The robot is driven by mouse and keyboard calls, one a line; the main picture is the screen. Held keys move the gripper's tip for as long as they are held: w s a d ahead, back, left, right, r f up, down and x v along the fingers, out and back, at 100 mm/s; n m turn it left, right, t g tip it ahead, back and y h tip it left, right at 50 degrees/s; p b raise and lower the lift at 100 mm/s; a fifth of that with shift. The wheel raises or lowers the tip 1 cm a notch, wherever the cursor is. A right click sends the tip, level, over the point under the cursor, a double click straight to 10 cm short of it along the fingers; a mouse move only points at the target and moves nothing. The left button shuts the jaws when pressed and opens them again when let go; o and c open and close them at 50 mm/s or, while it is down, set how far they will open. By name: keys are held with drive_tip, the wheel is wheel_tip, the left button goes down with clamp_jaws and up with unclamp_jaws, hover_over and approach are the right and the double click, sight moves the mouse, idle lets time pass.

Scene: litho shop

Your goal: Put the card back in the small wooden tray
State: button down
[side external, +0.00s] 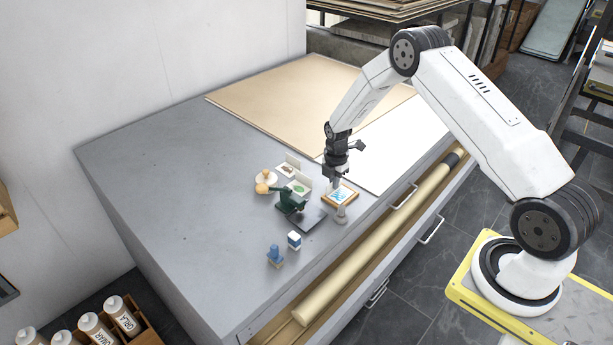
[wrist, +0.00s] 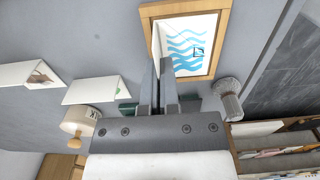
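The card (wrist: 190,45), white with blue waves, is at the small wooden tray (wrist: 223,30). Its printed face lies within the tray's rim, and a narrow white flap shows along its left side. In the side view the card (side external: 343,194) also appears inside the tray (side external: 351,202); I cannot tell whether it rests fully on the tray's floor. My gripper (wrist: 158,64) is over the tray's left part, its fingers close together and seemingly shut on the card's flap. The fingertips (side external: 335,184) partly hide the card's near edge there.
Two other folded cards (wrist: 97,90) (wrist: 28,74) stand left. Close by are a green device (side external: 290,201), a round wooden-handled item (side external: 265,179) and a grey knob-like piece (side external: 341,216). A blue stamp (side external: 274,254) and small block (side external: 294,239) stand nearer. The left bench top is clear.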

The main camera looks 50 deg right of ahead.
drive_tip(key=c, duration=1.3)
unclamp_jaws()
drive_tip(key=o, duration=0.5)
drive_tip(key=shift+c, duration=1.3)
drive_tip(key=shift+r, duration=0.1)
drive_tip(key=shift+r, duration=2.9)
